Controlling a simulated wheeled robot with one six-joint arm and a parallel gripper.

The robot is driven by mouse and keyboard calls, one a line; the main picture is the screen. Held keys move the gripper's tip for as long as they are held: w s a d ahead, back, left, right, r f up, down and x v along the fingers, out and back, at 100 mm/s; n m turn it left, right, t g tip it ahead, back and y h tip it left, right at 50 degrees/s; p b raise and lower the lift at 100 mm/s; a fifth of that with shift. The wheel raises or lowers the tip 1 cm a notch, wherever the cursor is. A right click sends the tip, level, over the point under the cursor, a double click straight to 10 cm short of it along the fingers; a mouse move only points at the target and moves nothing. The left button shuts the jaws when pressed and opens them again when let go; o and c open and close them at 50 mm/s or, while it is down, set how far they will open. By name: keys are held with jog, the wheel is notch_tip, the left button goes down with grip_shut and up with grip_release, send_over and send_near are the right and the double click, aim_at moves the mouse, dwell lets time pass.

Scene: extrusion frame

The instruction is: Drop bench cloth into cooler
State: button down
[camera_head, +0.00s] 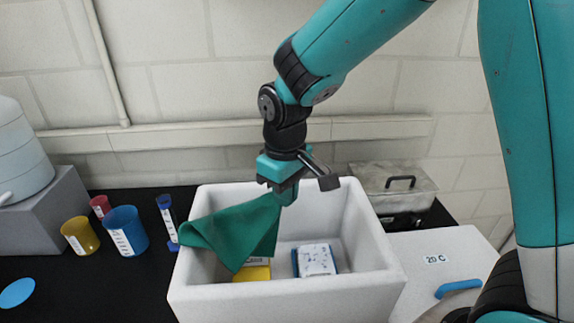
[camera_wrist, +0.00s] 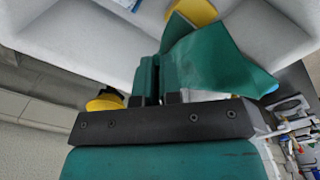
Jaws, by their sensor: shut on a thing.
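The green bench cloth (camera_head: 236,232) hangs from my gripper (camera_head: 287,192) over the open white cooler (camera_head: 290,300). Its left corner reaches over the cooler's left rim, and its lower part hangs inside the opening. My gripper is shut on the cloth, above the cooler's opening. In the wrist view the cloth (camera_wrist: 215,62) spreads out from my gripper (camera_wrist: 158,75). Inside the cooler lie a yellow item (camera_head: 252,273), partly hidden by the cloth, and a blue-and-white pack (camera_head: 316,260).
The cooler's lid (camera_head: 445,262), with a blue handle, lies to the right. A blue cup (camera_head: 127,231), a yellow cup (camera_head: 80,235), a red cup (camera_head: 101,206) and a blue tube (camera_head: 167,215) stand left. A lidded metal bath (camera_head: 393,188) stands behind right.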

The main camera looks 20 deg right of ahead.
notch_tip(320, 180, down, 6)
jog(key=d+b, duration=0.1)
jog(key=b, duration=0.4)
jog(key=shift+f, duration=0.15)
grip_release()
dwell(0.7)
jog(key=shift+r, duration=0.2)
notch_tip(320, 180, up, 5)
jog(key=p, duration=0.4)
jog(key=shift+r, duration=0.1)
